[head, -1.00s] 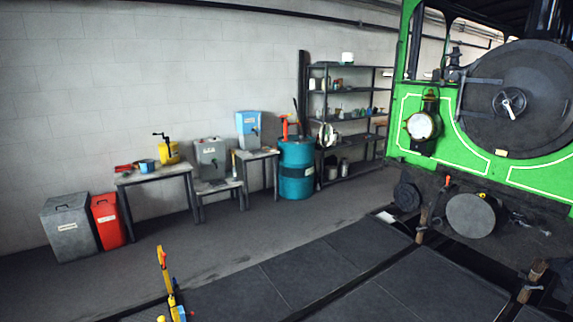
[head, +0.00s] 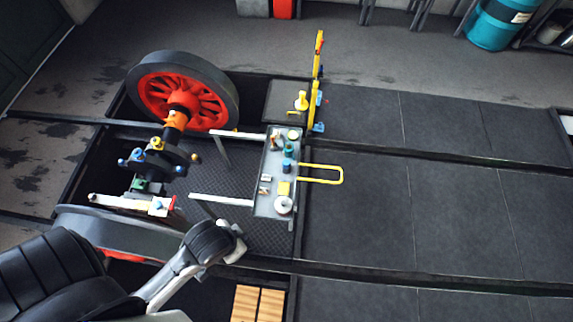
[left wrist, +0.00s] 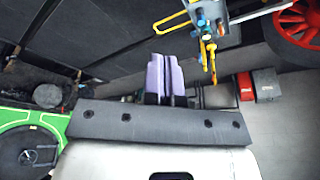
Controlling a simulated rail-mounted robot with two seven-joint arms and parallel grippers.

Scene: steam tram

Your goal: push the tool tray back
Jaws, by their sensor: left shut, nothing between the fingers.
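The tool tray (head: 267,206) is a grey tray with small tools and coloured items on it. It sits at the outer end of two pale rails (head: 222,201) over the pit, with a yellow loop handle (head: 341,175) on its right side. In the left wrist view the tray (left wrist: 230,12) and its handle (left wrist: 175,23) show at the top, beyond my gripper. My left gripper (left wrist: 166,60) has its purple fingers shut and empty, apart from the tray. In the head view my left wrist is below the tray, its fingers not clear. My right gripper is not in view.
A red-spoked wheel (head: 176,95) and its axle stand left of the tray. A yellow upright (head: 317,60) stands behind it. A wooden slatted piece (head: 258,303) lies below. Dark floor plates (head: 450,210) on the right are clear.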

